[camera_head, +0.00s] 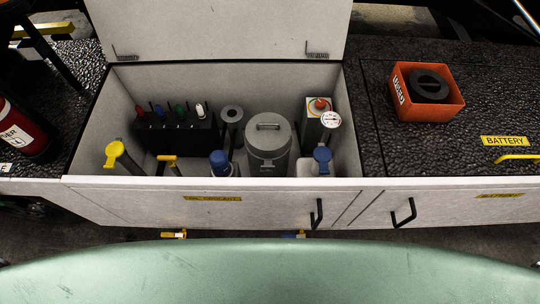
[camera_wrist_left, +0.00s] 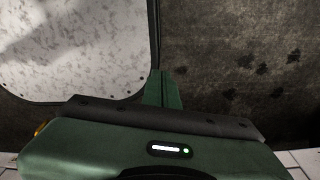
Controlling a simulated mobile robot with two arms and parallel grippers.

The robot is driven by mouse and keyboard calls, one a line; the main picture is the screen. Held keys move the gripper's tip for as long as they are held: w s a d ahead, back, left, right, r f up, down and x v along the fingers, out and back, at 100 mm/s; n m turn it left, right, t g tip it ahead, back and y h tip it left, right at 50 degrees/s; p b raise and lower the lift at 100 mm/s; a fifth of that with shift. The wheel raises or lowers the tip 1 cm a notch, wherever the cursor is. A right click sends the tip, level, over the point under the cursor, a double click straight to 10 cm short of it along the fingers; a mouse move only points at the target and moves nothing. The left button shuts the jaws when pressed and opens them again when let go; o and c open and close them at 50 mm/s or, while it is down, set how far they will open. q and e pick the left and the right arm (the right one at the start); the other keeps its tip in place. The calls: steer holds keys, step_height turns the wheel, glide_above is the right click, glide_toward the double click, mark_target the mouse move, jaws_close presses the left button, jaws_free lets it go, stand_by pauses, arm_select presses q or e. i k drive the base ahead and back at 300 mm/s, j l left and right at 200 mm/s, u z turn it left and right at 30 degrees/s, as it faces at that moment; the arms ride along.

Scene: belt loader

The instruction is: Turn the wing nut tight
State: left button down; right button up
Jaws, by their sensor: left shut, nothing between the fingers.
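I cannot pick out the wing nut with certainty. In the head view an open pale compartment (camera_head: 90,180) holds a grey canister (camera_head: 268,155) with a bar handle on its lid, standing upright. A blue cap (camera_head: 219,158) stands left of the canister and a blue winged cap (camera_head: 322,155) stands right of it. In the left wrist view my left gripper (camera_wrist_left: 163,78) has its green fingers together, with nothing between them. It faces a dark, stained surface and touches no task object that I can see. Neither gripper can be made out in the head view.
The compartment lid (camera_head: 220,30) stands open at the back. Yellow handles (camera_head: 117,152), a dark rack (camera_head: 180,137) and a round gauge (camera_head: 331,120) are inside. An orange box (camera_head: 428,105) sits on the right deck. A red extinguisher (camera_head: 20,130) stands at left.

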mark_target(268, 169)
steer(key=k+j+z, duration=0.1)
steer(key=j+z, duration=0.3)
steer(key=k+j+z, duration=0.2)
steer(key=z, duration=0.15)
steer(key=k+j+z, duration=0.15)
steer(key=z, duration=0.25)
steer(key=k+j, duration=0.05)
steer(key=j, duration=0.05)
